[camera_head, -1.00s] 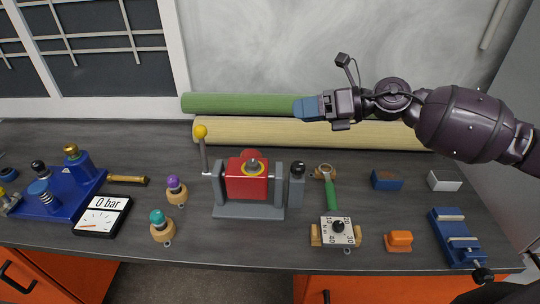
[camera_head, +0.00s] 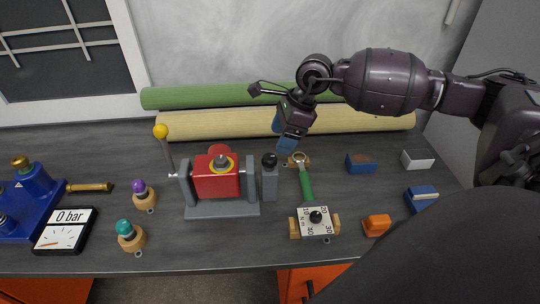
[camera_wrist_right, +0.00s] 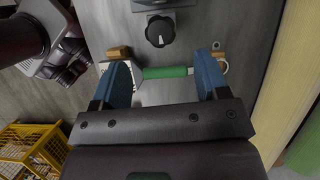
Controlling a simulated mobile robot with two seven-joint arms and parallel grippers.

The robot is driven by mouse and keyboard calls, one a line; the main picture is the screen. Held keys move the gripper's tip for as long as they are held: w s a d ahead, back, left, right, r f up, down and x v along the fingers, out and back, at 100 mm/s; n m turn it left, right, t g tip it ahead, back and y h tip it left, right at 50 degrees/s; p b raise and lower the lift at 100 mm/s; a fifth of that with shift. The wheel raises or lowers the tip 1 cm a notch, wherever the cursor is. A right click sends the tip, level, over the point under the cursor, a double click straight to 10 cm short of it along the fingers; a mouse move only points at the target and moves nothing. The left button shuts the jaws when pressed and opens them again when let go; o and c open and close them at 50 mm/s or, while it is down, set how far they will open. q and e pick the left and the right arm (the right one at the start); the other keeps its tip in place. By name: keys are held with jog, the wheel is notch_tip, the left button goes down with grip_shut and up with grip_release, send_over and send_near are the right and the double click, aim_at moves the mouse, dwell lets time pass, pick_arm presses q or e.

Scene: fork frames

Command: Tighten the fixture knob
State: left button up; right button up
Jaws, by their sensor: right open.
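The fixture (camera_head: 218,182) is a red block with a yellow ring, held in a grey frame on the bench. A black knob (camera_head: 269,160) tops the grey post at its right side. In the right wrist view the knob (camera_wrist_right: 160,30) has a white pointer line and sits at the top, beyond the fingertips. My right gripper (camera_head: 287,138) points down behind and right of the knob, apart from it. In the right wrist view its blue fingers (camera_wrist_right: 164,75) are spread with nothing held. The green-handled wrench (camera_wrist_right: 166,72) shows between them, lower down. My left gripper is not in view.
The wrench (camera_head: 306,185) and a white dial box (camera_head: 314,221) are right of the fixture. Purple (camera_head: 139,187) and teal (camera_head: 124,228) knobs and a pressure display (camera_head: 65,231) stand left. Green (camera_head: 220,97) and tan (camera_head: 230,124) rolls lie along the back.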

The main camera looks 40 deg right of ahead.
aim_at(270, 156)
jog(key=x, duration=0.5)
jog(key=shift+w+a+f, duration=0.1)
jog(key=shift+a+f, duration=0.05)
jog(key=shift+f, duration=0.05)
jog(key=shift+x, duration=0.85)
jog(key=c, duration=0.9)
jog(key=shift+r+m, duration=0.1)
jog(key=shift+m, duration=0.2)
